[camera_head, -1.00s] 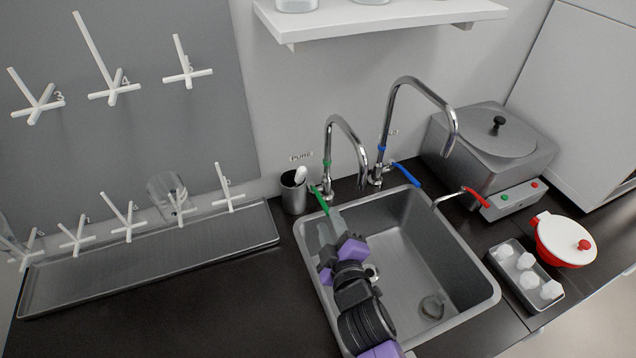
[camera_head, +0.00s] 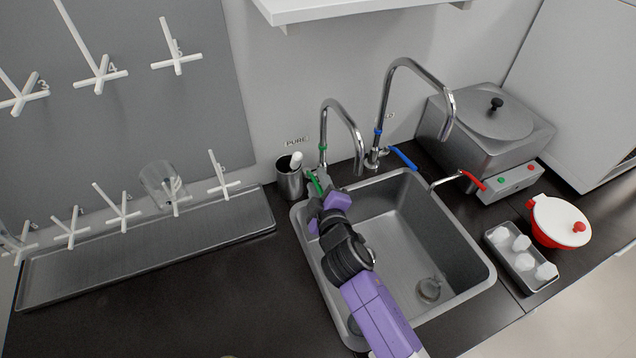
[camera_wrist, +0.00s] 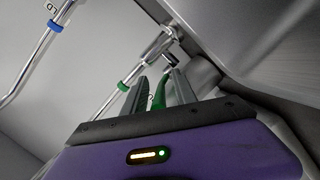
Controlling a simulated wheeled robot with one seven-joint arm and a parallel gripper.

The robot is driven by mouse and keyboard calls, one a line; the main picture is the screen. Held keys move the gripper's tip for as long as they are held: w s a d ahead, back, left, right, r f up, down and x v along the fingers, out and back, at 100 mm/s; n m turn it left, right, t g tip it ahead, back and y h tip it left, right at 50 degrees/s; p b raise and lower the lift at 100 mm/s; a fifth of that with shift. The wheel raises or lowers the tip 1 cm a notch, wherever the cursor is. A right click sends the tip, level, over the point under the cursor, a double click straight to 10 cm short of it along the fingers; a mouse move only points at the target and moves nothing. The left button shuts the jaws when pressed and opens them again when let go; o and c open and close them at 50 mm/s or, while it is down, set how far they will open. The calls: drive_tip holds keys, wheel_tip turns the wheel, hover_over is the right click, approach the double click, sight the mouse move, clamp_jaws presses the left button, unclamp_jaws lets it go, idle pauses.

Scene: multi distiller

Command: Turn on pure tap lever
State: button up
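The pure tap is a chrome gooseneck (camera_head: 341,107) with a green band, standing behind the sink under a "PURE" label. Its green lever (camera_head: 314,182) points forward and down toward my gripper (camera_head: 319,186). In the wrist view the green lever (camera_wrist: 158,96) lies between the two grey fingers of my gripper (camera_wrist: 154,88). A gap shows between the fingers, so they are open around the lever. Whether either finger touches it I cannot tell. My arm reaches in over the left side of the sink (camera_head: 470,245).
A taller tap with a blue lever (camera_head: 402,157) stands just right of the pure tap. A distiller (camera_head: 485,140) with a red lever (camera_head: 473,181) stands further right. The counter at front left is clear.

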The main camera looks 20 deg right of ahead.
clamp_jaws()
idle(1.4)
